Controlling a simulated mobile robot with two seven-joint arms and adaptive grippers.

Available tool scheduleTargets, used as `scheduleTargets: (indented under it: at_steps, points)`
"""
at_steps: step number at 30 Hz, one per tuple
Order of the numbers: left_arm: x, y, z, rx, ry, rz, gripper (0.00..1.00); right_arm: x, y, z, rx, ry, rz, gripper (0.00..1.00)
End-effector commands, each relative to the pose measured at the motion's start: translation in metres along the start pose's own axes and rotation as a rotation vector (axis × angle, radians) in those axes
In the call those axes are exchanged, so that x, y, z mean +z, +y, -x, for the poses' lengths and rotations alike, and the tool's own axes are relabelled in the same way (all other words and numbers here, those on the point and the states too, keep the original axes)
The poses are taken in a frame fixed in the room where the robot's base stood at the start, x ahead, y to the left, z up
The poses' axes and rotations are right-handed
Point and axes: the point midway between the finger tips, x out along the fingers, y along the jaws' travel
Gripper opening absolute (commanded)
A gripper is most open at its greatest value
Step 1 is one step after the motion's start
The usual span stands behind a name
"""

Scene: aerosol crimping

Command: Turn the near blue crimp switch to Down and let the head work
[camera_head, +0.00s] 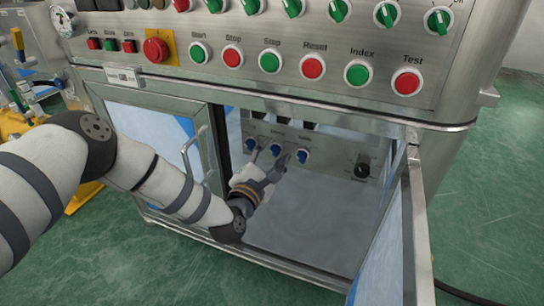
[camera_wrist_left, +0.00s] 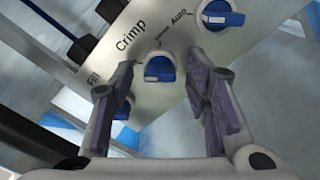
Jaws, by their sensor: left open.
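The row of blue switches sits on a metal panel inside the open cabinet. The middle blue switch (camera_head: 276,149) also shows in the left wrist view (camera_wrist_left: 160,67), close to the printed word Crimp. My left gripper (camera_head: 269,162) is in front of this switch. In the wrist view the open left gripper (camera_wrist_left: 158,88) has one finger on each side of the switch's lower part, and I cannot tell if they touch it. The right-hand blue switch (camera_head: 302,156) stands beside it, near the word Auto in the wrist view (camera_wrist_left: 220,15). My right gripper is out of view.
The left-hand blue switch (camera_head: 250,144) and a black knob (camera_head: 362,170) share the panel. The open right door (camera_head: 412,235) stands out at the right, and the left door (camera_head: 150,130) is behind my arm. The cabinet floor (camera_head: 315,225) is clear.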

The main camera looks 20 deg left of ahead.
Motion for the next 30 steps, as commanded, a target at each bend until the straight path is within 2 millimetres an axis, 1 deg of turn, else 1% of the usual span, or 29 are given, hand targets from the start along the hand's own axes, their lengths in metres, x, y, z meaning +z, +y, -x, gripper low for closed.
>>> scheduleTargets:
  at_steps: [2,5,6,8,16,20,26,30]
  points:
    - [0.0004,0.0001,0.0002,0.0,0.0,0.0,0.43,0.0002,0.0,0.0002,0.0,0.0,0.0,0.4]
    - [0.0003,0.0,0.0003,0.0,0.0,0.0,0.23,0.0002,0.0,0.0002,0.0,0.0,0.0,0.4]
    - [0.0003,0.0,0.0004,0.0,0.0,0.0,0.14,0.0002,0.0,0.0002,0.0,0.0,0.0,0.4]
    - [0.0003,0.0,0.0004,0.0,0.0,0.0,0.0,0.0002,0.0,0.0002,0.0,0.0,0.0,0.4]
    - [0.0004,0.0001,0.0005,0.0,0.0,-0.011,0.0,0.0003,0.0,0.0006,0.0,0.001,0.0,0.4]
    - [0.0009,0.0005,0.0004,0.0,-0.001,-0.051,0.0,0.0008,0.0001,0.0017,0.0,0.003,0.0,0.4]
    - [0.0016,0.0008,0.0005,0.0,-0.001,-0.179,0.0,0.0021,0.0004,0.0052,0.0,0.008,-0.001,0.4]
    - [0.0017,0.0013,0.0004,0.001,-0.001,-0.306,0.0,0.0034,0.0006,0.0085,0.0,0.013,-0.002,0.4]
